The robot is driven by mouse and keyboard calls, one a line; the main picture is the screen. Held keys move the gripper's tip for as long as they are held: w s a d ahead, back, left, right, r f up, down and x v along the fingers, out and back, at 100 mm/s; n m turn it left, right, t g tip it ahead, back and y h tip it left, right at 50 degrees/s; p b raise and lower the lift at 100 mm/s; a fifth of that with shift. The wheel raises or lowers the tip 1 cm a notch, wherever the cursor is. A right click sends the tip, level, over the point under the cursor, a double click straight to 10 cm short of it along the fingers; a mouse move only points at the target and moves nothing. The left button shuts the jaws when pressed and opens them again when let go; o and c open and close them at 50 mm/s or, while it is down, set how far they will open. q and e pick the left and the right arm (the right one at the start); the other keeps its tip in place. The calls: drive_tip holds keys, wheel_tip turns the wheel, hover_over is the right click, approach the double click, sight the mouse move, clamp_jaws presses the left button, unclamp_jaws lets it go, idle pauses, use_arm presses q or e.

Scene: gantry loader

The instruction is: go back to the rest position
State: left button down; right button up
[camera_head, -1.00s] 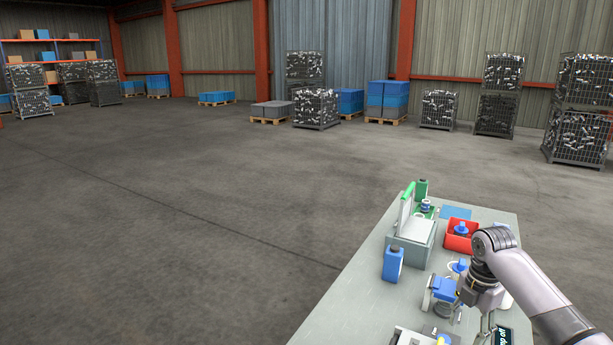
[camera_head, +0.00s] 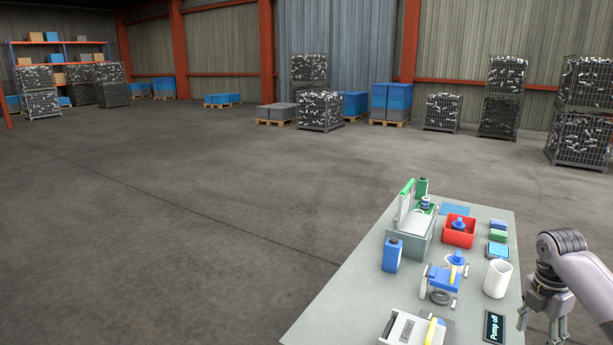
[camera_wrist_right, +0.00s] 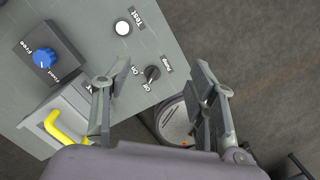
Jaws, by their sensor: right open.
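My right gripper (camera_head: 541,325) is open and empty, hanging just off the right edge of the workbench (camera_head: 335,315) in the head view. In the right wrist view its two fingers (camera_wrist_right: 160,72) are spread apart with nothing between them. Behind them shows a grey panel with a black Pump switch (camera_wrist_right: 152,73), a white Test button (camera_wrist_right: 122,27) and a blue knob (camera_wrist_right: 44,58). My left gripper is not in view.
The bench carries a blue bottle (camera_head: 391,256), a red bin (camera_head: 459,232), a white cup (camera_head: 497,278), a blue fixture (camera_head: 443,279) and a display reading "Pump off" (camera_head: 494,326). Mesh cages and pallets stand far back. The floor left of the bench is clear.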

drive_tip(key=s+d+r+m, duration=0.1)
drive_tip(key=s+d+r, duration=0.15)
drive_tip(key=d, duration=0.35)
drive_tip(key=s+d+f+m+h, duration=0.3)
drive_tip(key=s+d+f+m, duration=0.25)
drive_tip(key=d+f, duration=0.45)
drive_tip(key=s+d+f+m+h, duration=0.35)
drive_tip(key=s+d+f, duration=0.4)
drive_tip(key=f, duration=0.55)
drive_tip(key=s+d+f+m+t+h, duration=0.15)
drive_tip(key=s+d+f, duration=0.3)
drive_tip(key=s, duration=0.75)
drive_tip(key=s+d+f+m+t, duration=0.1)
drive_tip(key=s+d+f+m, duration=0.4)
drive_tip(key=s, duration=0.7)
drive_tip(key=s+a+f+y, duration=0.2)
drive_tip(key=s+a+f, duration=0.2)
drive_tip(key=a+f, duration=0.65)
drive_tip(key=s+a+f+y, duration=0.25)
drive_tip(key=a+f, duration=0.55)
drive_tip(key=a, duration=0.6)
drive_tip(key=s+a+f+m+y, duration=0.1)
drive_tip(key=a+f, duration=0.3)
drive_tip(key=a, duration=1.3)
drive_tip(key=s+a+f+m+g+y, duration=0.1)
drive_tip(key=s+a+f+y, duration=0.1)
drive_tip(key=a, duration=1.6)
wheel_tip(320, 180, down, 2)
drive_tip(key=shift+f+y, duration=0.15)
drive_tip(key=shift+y, duration=0.7)
